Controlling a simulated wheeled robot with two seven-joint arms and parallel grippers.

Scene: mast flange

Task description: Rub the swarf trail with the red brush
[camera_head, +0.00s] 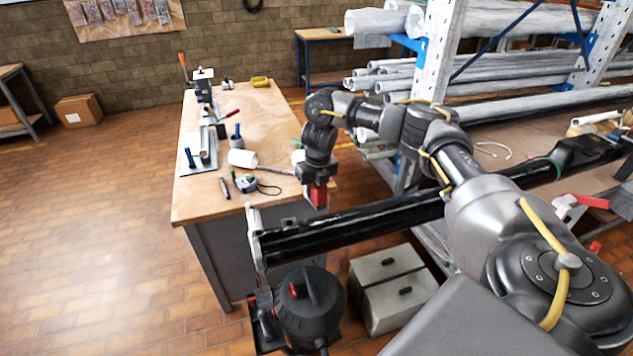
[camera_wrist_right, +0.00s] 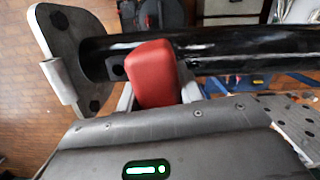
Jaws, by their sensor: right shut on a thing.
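My right gripper (camera_head: 316,182) points down above the near right corner of the workbench and the black mast. It is shut on the red brush (camera_head: 317,196). In the right wrist view the red brush (camera_wrist_right: 152,70) sits between the fingers, its block in front of the black mast (camera_wrist_right: 225,50). I cannot tell whether the brush touches the mast. The mast (camera_head: 350,223) lies across the head view with a pale flange plate (camera_head: 255,240) at its left end. No swarf trail can be made out. My left gripper is not in view.
The workbench (camera_head: 200,208) carries a white roll (camera_head: 243,158), a tape measure (camera_head: 246,183) and a vise (camera_head: 205,85). A black vacuum (camera_head: 310,305) and a grey case (camera_head: 388,285) stand below the mast.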

